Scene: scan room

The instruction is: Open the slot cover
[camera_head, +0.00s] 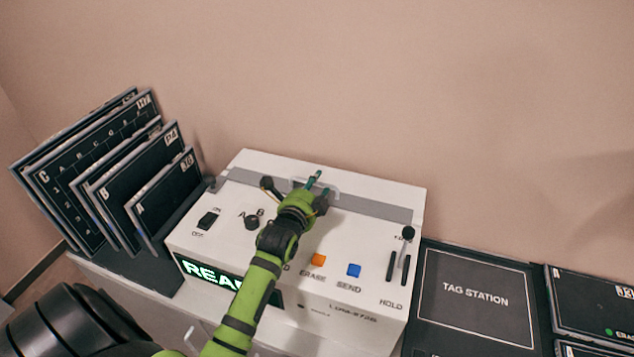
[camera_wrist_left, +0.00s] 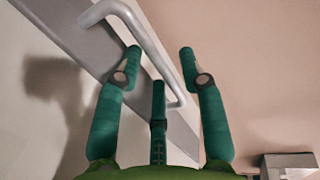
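The slot cover is the grey strip (camera_head: 372,207) across the top of the white machine (camera_head: 350,300); it appears closed, lying along the top. A pale bar handle (camera_head: 330,184) stands on it, partly hidden by my left gripper. My left gripper (camera_head: 294,185) is over the strip at the handle. In the left wrist view its green fingers (camera_wrist_left: 160,62) are spread, with the grey handle (camera_wrist_left: 150,45) running between them. I cannot tell whether any finger touches the bar. My right gripper is not in view.
The machine's front carries a black knob (camera_head: 252,222), an orange button (camera_head: 318,260), a blue button (camera_head: 354,270) and a lever (camera_head: 408,234). Dark panels (camera_head: 95,175) stand in a rack at left. A tag station mat (camera_head: 475,325) lies at right. The wall is close behind.

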